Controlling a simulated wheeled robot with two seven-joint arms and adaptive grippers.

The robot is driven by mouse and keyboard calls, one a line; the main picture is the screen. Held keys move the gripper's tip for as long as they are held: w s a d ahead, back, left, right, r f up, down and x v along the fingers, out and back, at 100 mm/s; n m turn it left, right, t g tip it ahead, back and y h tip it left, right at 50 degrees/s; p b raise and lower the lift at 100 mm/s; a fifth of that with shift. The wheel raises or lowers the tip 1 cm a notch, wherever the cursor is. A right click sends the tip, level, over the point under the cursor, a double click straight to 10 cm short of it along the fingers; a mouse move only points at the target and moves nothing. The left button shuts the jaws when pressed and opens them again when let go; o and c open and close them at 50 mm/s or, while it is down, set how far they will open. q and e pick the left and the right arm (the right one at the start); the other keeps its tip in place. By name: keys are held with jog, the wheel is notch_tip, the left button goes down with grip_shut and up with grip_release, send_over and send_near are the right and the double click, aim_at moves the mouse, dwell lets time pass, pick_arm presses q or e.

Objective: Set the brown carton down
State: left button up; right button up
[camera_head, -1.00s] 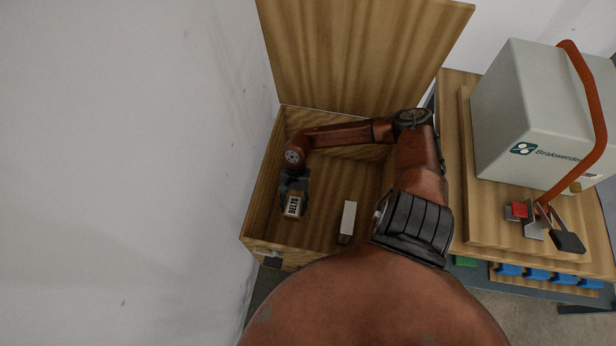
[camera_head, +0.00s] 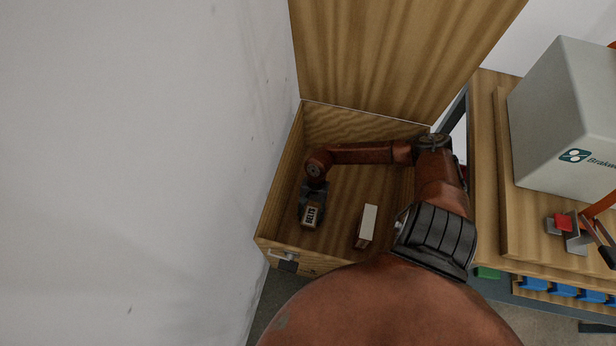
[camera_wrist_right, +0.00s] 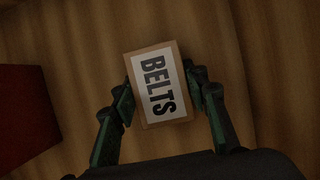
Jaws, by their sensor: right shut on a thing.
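The brown carton (camera_head: 311,216) has a white label reading BELTS. It is inside the open wooden chest (camera_head: 270,222), near its left wall. In the right wrist view the carton (camera_wrist_right: 158,84) sits between both fingers of my right gripper (camera_wrist_right: 160,96), which is shut on it. In the head view my right gripper (camera_head: 311,204) reaches down into the chest from above. Wooden boards lie behind the carton; I cannot tell whether it touches the chest floor. My left gripper is not in view.
A second box with a white top (camera_head: 367,222) stands in the chest, right of the carton. The raised wooden lid (camera_head: 400,60) is at the back. A bench with a grey machine (camera_head: 560,120) and blue bins (camera_head: 565,290) stands at the right. A pale wall is on the left.

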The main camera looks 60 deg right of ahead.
jog(key=shift+r, duration=0.15)
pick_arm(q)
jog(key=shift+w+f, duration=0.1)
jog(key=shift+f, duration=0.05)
pick_arm(e)
jog(key=o, duration=1.2)
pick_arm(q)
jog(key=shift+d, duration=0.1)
pick_arm(e)
jog(key=shift+d+r, duration=0.1)
jog(key=shift+r, duration=0.2)
pick_arm(q)
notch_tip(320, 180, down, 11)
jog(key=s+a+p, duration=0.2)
jog(key=p, duration=0.2)
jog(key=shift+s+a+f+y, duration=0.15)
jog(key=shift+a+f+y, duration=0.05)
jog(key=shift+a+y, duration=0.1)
pick_arm(e)
jog(key=v, duration=1.1)
jog(key=shift+r, duration=0.15)
